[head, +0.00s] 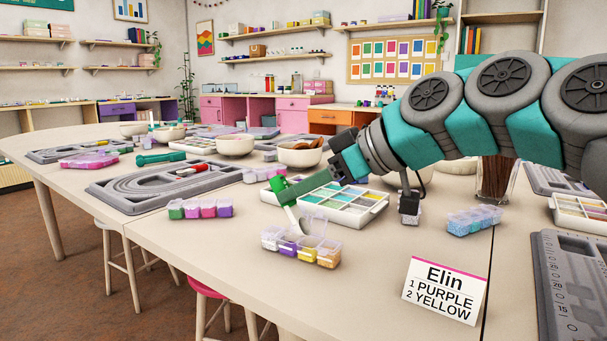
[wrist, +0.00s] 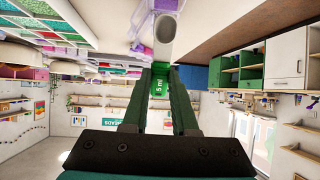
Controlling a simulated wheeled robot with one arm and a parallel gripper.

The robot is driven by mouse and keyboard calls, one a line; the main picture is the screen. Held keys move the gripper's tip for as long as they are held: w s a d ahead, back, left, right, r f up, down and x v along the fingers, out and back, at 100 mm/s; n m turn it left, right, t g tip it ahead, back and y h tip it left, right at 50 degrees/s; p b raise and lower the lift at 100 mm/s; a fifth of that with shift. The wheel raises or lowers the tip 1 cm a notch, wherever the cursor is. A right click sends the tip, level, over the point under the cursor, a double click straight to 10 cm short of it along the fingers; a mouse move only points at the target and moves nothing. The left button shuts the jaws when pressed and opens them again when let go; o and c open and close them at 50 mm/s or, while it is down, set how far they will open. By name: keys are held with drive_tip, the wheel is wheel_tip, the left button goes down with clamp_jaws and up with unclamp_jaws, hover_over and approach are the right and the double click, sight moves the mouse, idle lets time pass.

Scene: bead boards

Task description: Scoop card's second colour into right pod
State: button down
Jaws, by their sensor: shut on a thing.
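My gripper (head: 284,191) is shut on the green handle of a scoop marked 5 ml (wrist: 160,88). The scoop's white end (head: 295,220) points down and hangs just above or at the pod strip (head: 300,247); I cannot tell whether they touch, and its contents are hidden. A clear lid (head: 315,222) stands up. The name card (head: 445,290) reads Elin, 1 purple, 2 yellow. A white bead tray (head: 345,203) with several coloured compartments lies behind, below my wrist.
Another pod strip (head: 200,209) lies at left and a blue-lilac one (head: 474,220) at right. Grey bead boards (head: 155,187) and bowls (head: 300,154) stand behind. A grey board (head: 570,270) fills the right edge. The front table strip is clear left of the card.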

drive_tip(key=shift+w+a+f+g+h+p, duration=0.2)
drive_tip(key=shift+a+g+h+p, duration=0.25)
drive_tip(key=shift+h+p, duration=0.6)
drive_tip(key=shift+w+a+f+g+h+p, duration=0.2)
drive_tip(key=shift+a+g+h+p, duration=0.3)
drive_tip(key=shift+p, duration=1.05)
drive_tip(key=h+p, duration=0.1)
drive_tip(key=p, duration=0.1)
drive_tip(key=w+a+f+g+h+p, duration=0.1)
drive_tip(key=h+p, duration=0.1)
drive_tip(key=p, duration=0.1)
drive_tip(key=a+g+h+p, duration=0.1)
drive_tip(key=h+p, duration=0.1)
drive_tip(key=shift+w+a+f, duration=0.15)
drive_tip(key=shift+a+f, duration=0.05)
drive_tip(key=shift+f, duration=0.1)
drive_tip(key=p, duration=0.1)
drive_tip(key=r+h+p, duration=0.1)
drive_tip(key=shift+w+a+r+g+p, duration=0.15)
drive_tip(key=shift+a+r+g+p, duration=0.1)
drive_tip(key=shift+a+r+p, duration=0.1)
drive_tip(key=shift+w+a+r+h, duration=0.1)
drive_tip(key=shift+a+r+h, duration=0.2)
drive_tip(key=shift+r, duration=0.3)
